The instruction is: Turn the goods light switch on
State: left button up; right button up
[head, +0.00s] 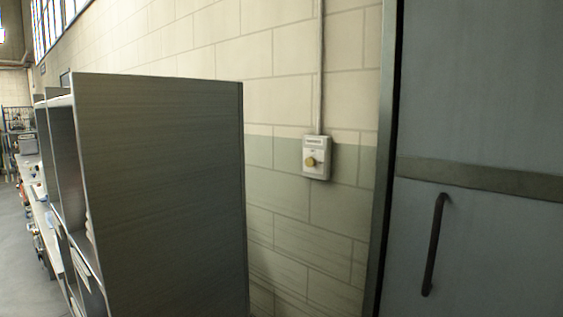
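A small white switch box (316,172) is mounted on the block wall, right of the picture's middle. I cannot tell whether the switch is on or off. Neither of my grippers is in view.
A tall grey cabinet (160,190) stands left of the switch, its side towards me. A grey-blue door (490,110) with a dark vertical handle (434,245) is at the right. A cluttered bench (45,225) and open floor (15,260) lie at the far left.

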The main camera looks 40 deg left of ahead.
aim_at(310, 162)
jog(key=i+l+u, duration=0.15)
jog(key=i+u, duration=0.25)
jog(key=i+l+u, duration=0.15)
jog(key=u, duration=0.25)
jog(key=i+l+u, duration=0.2)
jog(key=l+u, duration=0.2)
jog(key=i+l+u, duration=0.15)
jog(key=l+u, duration=0.25)
jog(key=i+l+u, duration=0.25)
jog(key=l, duration=0.3)
jog(key=l+u, duration=0.25)
jog(key=l, duration=0.25)
